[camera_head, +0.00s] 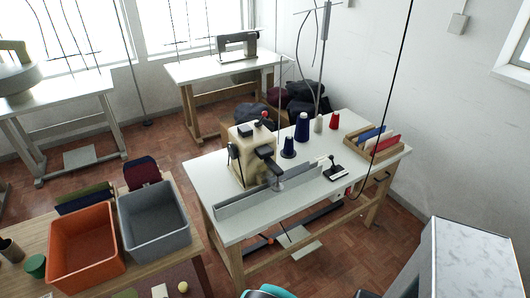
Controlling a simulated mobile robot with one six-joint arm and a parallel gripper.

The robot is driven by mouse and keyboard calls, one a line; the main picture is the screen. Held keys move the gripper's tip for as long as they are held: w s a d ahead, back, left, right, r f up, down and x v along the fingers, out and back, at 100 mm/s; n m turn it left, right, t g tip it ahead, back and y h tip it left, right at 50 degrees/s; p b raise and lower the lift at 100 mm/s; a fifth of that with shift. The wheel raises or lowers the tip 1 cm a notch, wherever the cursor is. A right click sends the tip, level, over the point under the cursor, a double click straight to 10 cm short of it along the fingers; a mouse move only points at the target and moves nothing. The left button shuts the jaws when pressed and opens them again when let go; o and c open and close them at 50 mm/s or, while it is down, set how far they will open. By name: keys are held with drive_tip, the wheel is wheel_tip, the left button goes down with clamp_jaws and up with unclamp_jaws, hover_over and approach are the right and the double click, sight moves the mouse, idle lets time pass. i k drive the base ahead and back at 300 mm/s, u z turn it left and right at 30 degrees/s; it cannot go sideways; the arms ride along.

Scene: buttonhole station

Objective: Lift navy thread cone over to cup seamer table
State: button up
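Two navy thread cones stand upright on the white-topped machine table (235,222) in the middle: a taller one (302,127) farther back, and a shorter one (288,147) beside the cream machine (243,155). I cannot tell which of the two is meant. A white-topped table (85,92) at the left carries a cream rounded machine (18,68), cut off by the frame edge. Another white-topped table (205,70) at the back carries a grey sewing machine (237,45). Which table is the cup seamer table cannot be told. My gripper is not visible.
A pale cone (318,124) and red cone (334,121) stand close to the navy cones. A wooden tray (384,150) sits at the right end. An orange bin (85,247) and grey bin (155,222) are at lower left. Dark bags (303,92) lie behind the table.

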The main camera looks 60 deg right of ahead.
sight(288, 147)
drive_tip(key=z, duration=0.1)
drive_tip(key=k, duration=0.2)
drive_tip(key=u, duration=1.6)
drive_tip(key=k, duration=1.7)
drive_tip(key=z, duration=1.4)
